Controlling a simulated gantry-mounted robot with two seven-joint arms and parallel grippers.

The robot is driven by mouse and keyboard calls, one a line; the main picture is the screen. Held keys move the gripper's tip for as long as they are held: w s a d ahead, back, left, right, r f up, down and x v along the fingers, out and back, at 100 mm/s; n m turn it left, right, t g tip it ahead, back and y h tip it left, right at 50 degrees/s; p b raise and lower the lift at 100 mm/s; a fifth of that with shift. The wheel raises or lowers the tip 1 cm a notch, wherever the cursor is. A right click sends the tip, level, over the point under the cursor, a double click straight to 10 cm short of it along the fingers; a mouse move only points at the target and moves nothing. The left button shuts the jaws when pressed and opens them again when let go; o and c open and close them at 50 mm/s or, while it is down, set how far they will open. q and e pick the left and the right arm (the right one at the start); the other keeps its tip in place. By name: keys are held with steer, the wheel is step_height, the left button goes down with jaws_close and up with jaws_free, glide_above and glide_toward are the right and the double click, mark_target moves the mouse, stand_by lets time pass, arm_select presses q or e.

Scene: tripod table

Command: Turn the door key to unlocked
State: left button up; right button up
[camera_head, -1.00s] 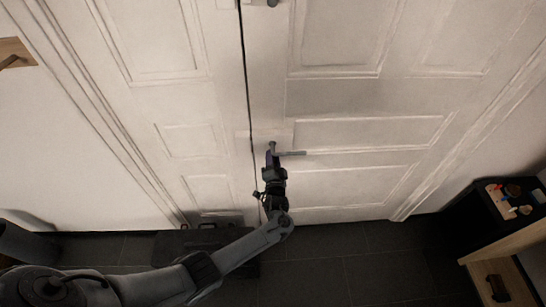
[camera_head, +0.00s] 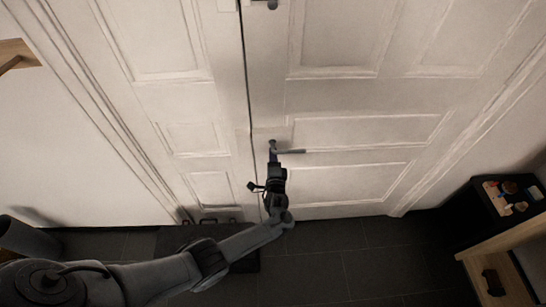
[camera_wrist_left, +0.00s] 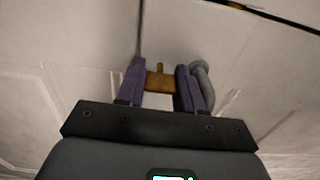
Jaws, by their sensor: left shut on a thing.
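The white door (camera_head: 366,132) fills the back of the head view. Its grey lever handle (camera_head: 291,151) points right, beside the dark vertical seam; the rounded end of the handle (camera_wrist_left: 204,78) shows behind the right finger in the left wrist view. My left gripper (camera_head: 272,158) is at the door, next to the handle. In the left wrist view, its two purple fingers (camera_wrist_left: 161,84) are shut on the brass key (camera_wrist_left: 160,80), which spans between them with a small stub pointing up. The key is hidden in the head view. My right gripper is not in view.
A dark mat (camera_head: 225,255) lies on the tiled floor at the door's foot. A cabinet (camera_head: 503,265) with a tray of small items (camera_head: 513,197) stands at the right. A wooden shelf (camera_head: 14,53) is on the left wall. The floor on the right of my arm is clear.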

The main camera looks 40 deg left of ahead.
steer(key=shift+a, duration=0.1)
arm_select(q)
steer(key=o, duration=1)
steer(key=shift+o, duration=0.2)
steer(key=shift+d+r, duration=0.1)
